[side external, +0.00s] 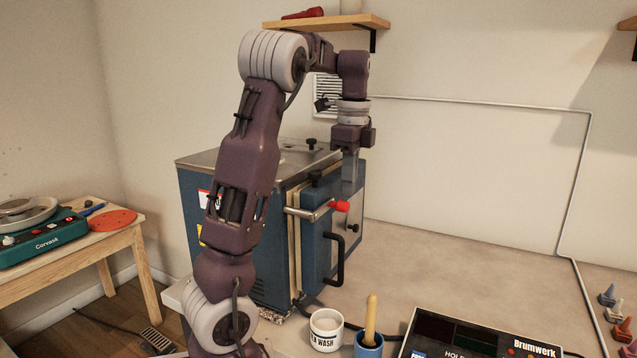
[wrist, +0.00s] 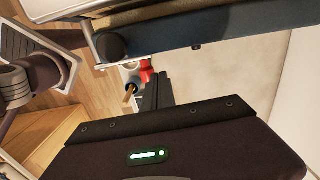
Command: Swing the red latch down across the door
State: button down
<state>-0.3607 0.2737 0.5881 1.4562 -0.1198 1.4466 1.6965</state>
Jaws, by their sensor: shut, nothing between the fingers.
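The blue kiln (side external: 270,262) has a blue door (side external: 316,250) on its right side, with a black handle (side external: 340,258). The latch is a pale metal bar with a red knob (side external: 341,206) at its right end. It lies roughly level near the door's upper part. My gripper (side external: 349,190) points down with its fingers shut and empty, just above or behind the knob. In the wrist view the red knob (wrist: 147,72) shows just left of the shut fingertips (wrist: 157,78). I cannot tell whether they touch.
A white cup (side external: 326,331) and a blue cup (side external: 369,345) holding a yellow-handled tool stand in front of the kiln. A dark box (side external: 470,340) lies at lower right. A shelf (side external: 330,22) is on the wall above.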

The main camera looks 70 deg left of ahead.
jog(key=shift+w+a+f, duration=0.15)
jog(key=shift+w+f, duration=0.05)
jog(key=shift+f, duration=0.3)
jog(key=shift+f, duration=0.1)
dwell(0.3)
notch_tip(320, 180, up, 7)
jog(key=s+d+n+t, duration=0.2)
jog(key=d, duration=0.6)
jog(key=s+d+n+t, duration=0.1)
jog(key=s+d+n, duration=0.1)
jog(key=d, duration=0.7)
jog(key=s+d+f+n+t, duration=0.2)
jog(key=s+d+f+n, duration=0.2)
jog(key=s+d+f, duration=0.5)
jog(key=shift+s+d+f+n+t, duration=0.3)
jog(key=shift+s+d+f+t, duration=0.1)
jog(key=shift+d, duration=0.6)
jog(key=shift+w, duration=0.15)
